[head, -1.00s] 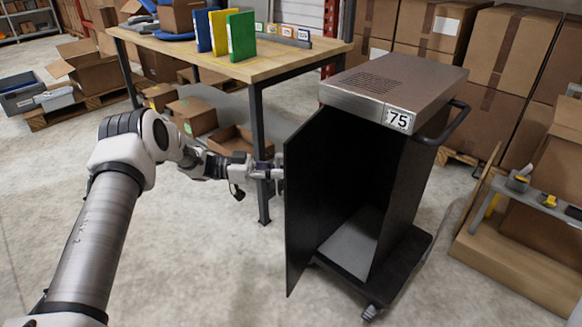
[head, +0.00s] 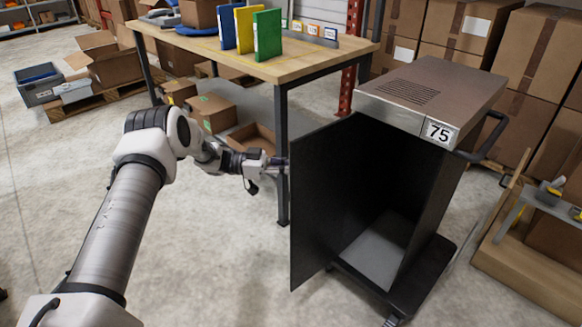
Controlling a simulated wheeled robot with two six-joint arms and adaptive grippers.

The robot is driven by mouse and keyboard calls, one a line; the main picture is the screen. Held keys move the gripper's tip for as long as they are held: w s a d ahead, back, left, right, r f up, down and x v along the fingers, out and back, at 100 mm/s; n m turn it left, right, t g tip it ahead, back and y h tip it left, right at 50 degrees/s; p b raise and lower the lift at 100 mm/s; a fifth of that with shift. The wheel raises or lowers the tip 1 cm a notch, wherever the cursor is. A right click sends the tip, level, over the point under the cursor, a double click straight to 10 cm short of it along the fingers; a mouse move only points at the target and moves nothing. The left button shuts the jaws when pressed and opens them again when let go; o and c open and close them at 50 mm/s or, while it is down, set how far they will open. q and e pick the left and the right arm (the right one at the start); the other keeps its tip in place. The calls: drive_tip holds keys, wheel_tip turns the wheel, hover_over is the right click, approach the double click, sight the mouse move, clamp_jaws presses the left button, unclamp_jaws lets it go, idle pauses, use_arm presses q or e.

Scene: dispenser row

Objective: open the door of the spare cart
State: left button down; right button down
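The spare cart (head: 432,92) has a grey metal top with vents and a label reading 75. Its dark door (head: 322,200) stands swung wide open to the left, and the empty-looking dark inside with a grey floor shows. My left gripper (head: 280,162) is at the outer face of the door, near its left edge. The fingertips are partly hidden by the door, so I cannot tell whether they are open, shut or touching it. My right gripper is not in view.
A wooden-topped table (head: 245,66) with blue, yellow and green binders (head: 267,35) stands behind the door. Stacked cardboard boxes (head: 540,60) fill the back right. A low grey stand (head: 545,200) is right of the cart. The floor in front is clear.

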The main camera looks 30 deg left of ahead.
use_arm(q)
drive_tip(key=c, duration=1.2)
unclamp_jaws()
drive_tip(key=v, duration=1.2)
